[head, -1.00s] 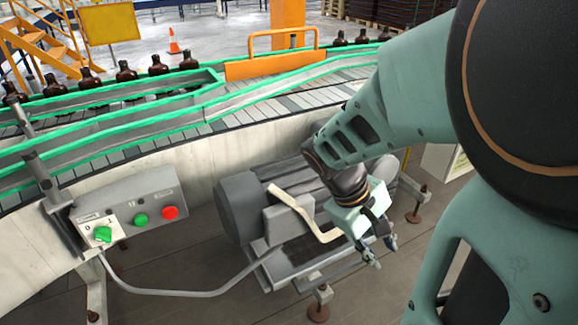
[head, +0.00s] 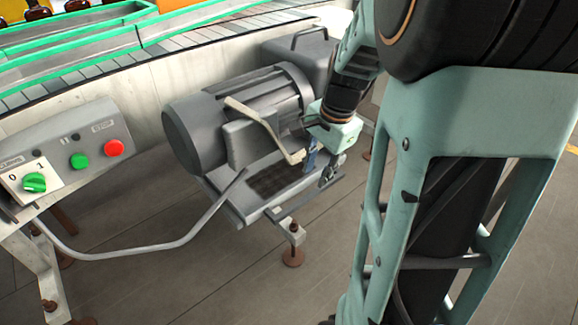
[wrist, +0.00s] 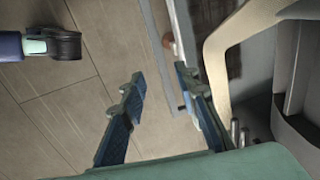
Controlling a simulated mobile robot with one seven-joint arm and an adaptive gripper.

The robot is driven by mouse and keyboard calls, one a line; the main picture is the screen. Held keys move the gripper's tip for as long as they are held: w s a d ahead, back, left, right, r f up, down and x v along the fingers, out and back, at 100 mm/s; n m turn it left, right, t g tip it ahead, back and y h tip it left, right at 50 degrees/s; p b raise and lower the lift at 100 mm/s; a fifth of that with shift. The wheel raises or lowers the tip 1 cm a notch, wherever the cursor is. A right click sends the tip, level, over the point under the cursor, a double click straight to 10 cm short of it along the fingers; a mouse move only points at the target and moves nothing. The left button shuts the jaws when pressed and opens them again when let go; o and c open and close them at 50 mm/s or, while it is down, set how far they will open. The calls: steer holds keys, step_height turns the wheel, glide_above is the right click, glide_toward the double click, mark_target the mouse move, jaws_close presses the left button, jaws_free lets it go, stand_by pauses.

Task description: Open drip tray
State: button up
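The drip tray (head: 250,216) is a shallow grey tray with a dark grate, set low under the motor. In the head view it appears pushed in. In the wrist view its pale edge (wrist: 158,45) runs down towards my fingers, with a thin grey bar near the right finger. My gripper (head: 322,166) is at the right front end of the tray, pointing down. The wrist view shows my gripper (wrist: 162,92) open, its two blue fingers apart with floor and tray edge between them. I cannot tell whether a finger touches the tray.
A cream bent lever (head: 250,116) on the grey motor (head: 195,125) reaches close to my gripper; it also shows in the wrist view (wrist: 218,65). A control box (head: 70,150) with a cable is at left. A support foot (head: 292,255) stands before the tray. Floor in front is clear.

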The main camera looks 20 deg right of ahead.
mark_target(309, 196)
steer(key=f+b, duration=0.1)
steer(key=f, duration=0.2)
steer(key=w+f+b, duration=0.1)
steer(key=f, duration=0.2)
steer(key=f+b, duration=0.1)
steer(key=f, duration=0.1)
steer(key=shift+w+a+f, duration=0.3)
steer(key=shift+f, duration=0.1)
steer(key=shift+c, duration=0.7)
jaws_close()
